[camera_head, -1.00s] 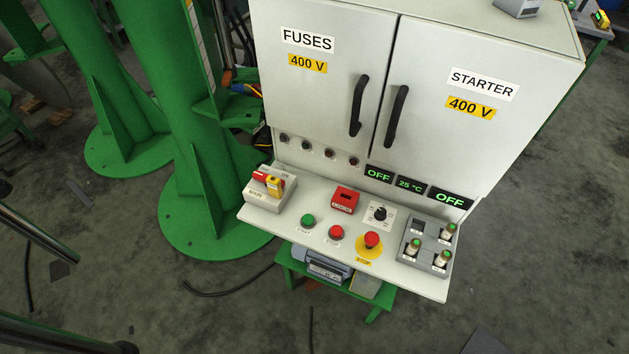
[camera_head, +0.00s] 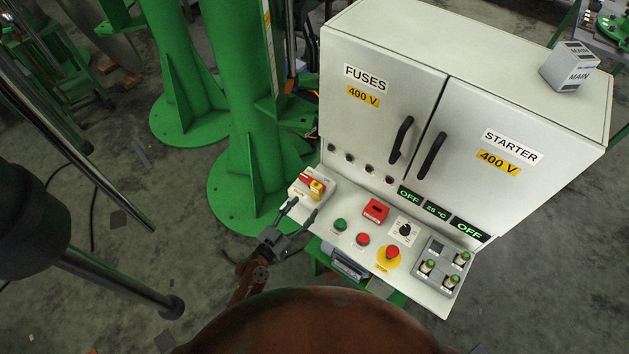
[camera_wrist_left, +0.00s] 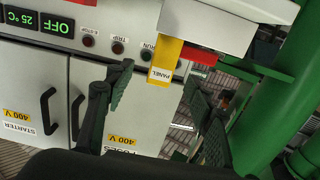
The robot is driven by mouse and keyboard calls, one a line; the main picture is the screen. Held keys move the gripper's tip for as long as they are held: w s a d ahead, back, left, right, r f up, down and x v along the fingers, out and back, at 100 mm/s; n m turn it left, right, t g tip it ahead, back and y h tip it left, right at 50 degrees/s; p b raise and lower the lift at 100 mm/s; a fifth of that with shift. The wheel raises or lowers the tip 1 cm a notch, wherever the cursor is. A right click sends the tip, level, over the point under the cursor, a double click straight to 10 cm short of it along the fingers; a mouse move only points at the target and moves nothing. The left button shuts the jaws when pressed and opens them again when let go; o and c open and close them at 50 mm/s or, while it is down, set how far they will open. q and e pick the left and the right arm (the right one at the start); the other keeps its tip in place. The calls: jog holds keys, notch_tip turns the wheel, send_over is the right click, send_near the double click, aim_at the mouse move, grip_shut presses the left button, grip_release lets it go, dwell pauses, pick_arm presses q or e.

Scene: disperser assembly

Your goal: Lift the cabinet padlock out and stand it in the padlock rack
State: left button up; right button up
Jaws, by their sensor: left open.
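The yellow cabinet padlock (camera_head: 317,188) hangs at the red-handled main switch (camera_head: 307,180) at the left end of the sloping panel. In the left wrist view the padlock (camera_wrist_left: 164,62) shows as a yellow block labelled PANEL, beside a red part. My left gripper (camera_head: 301,211) is open in front of the switch box. In the left wrist view its two fingers (camera_wrist_left: 158,82) stand either side of the padlock's lower end, apart from it as far as I can tell. A small red holder (camera_head: 375,209) with a dark slot, apparently the padlock rack, sits empty on the panel. My right gripper is out of view.
Start (camera_head: 340,225) and red (camera_head: 362,239) buttons, a rotary knob (camera_head: 405,229), a stop button (camera_head: 392,251) and a grey fuse block (camera_head: 437,266) share the panel. The tall cabinet (camera_head: 372,128) rises behind. A green column (camera_head: 238,120) stands close on the left.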

aim_at(314, 189)
pick_arm(q)
jog(key=w+r, duration=0.1)
jog(key=w+d+r, duration=0.1)
jog(key=shift+w+d, duration=0.25)
jog(key=shift+w, duration=0.1)
jog(key=shift+w+d+r, duration=0.15)
jog(key=shift+w+d, duration=0.05)
jog(key=shift+d, duration=0.1)
jog(key=p+x, duration=0.1)
jog(key=x, duration=0.3)
jog(key=shift+w+a+r, duration=0.15)
jog(key=shift+w, duration=0.2)
jog(key=shift+w+d, duration=0.25)
jog(key=shift+w, duration=0.1)
grip_shut()
